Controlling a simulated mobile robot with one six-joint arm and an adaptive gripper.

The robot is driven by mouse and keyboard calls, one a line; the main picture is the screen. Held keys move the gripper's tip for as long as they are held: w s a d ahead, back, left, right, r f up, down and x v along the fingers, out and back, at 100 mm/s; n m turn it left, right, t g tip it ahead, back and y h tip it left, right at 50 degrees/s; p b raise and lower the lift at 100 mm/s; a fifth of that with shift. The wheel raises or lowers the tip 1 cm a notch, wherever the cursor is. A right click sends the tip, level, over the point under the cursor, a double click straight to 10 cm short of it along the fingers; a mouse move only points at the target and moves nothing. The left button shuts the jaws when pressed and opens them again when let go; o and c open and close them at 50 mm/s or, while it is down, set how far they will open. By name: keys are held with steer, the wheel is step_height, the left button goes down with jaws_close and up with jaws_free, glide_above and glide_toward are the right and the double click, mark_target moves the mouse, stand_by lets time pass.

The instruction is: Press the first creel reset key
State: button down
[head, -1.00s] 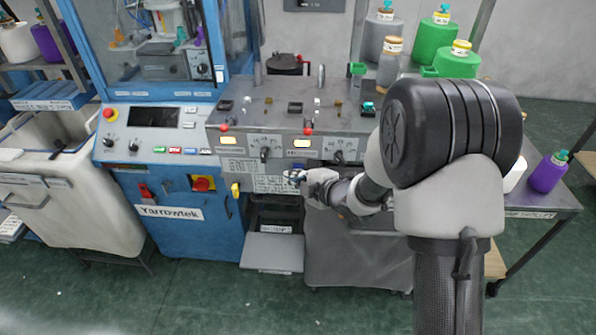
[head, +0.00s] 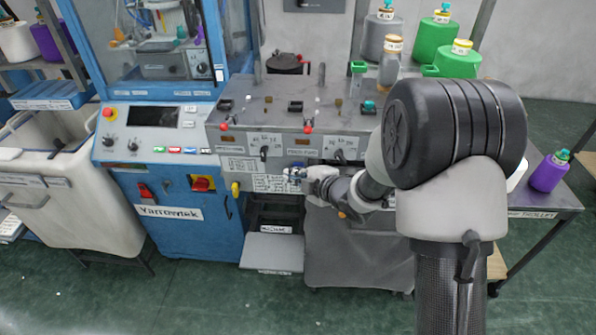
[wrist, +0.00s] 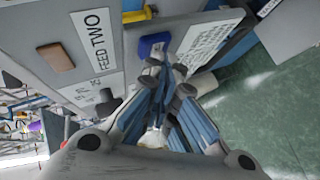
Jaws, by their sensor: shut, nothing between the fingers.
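My gripper (head: 291,174) is shut and empty, at the front of the grey feed panel, below the second dial. In the wrist view my gripper (wrist: 158,68) points at a blue square key (wrist: 153,45) on the panel, just beyond the fingertips. The fingers partly cover this key, and I cannot tell whether they touch it. No creel reset wording is legible, so I cannot confirm which key it names. A "FEED TWO" label (wrist: 87,35) and a dull amber lamp (wrist: 55,57) sit beside the blue key. Another amber lamp (head: 228,139) is further left.
Dials (head: 264,153) stick out of the panel above the gripper. A white printed sheet (head: 270,184) is left of the fingers, and a yellow part (head: 235,189) is at the panel's left edge. A grey-covered bin (head: 355,255) stands below the arm.

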steer(key=shift+s, duration=0.15)
steer(key=s+b, duration=0.2)
steer(key=s, duration=0.4)
steer(key=shift+b, duration=0.35)
steer(key=shift+a, duration=0.1)
stand_by(0.5)
steer(key=s+d+r+m+h, duration=0.4)
steer(key=d+r+m, duration=0.15)
steer(key=d, duration=0.25)
steer(key=s+d+r+m+h, duration=0.4)
steer(key=d+m, duration=0.2)
steer(key=d, duration=0.1)
steer(key=s+d+r+m+g, duration=0.2)
steer(key=s+m+g, duration=0.3)
steer(key=s, duration=1.8)
steer(key=m, duration=0.5)
steer(key=shift+g, duration=0.3)
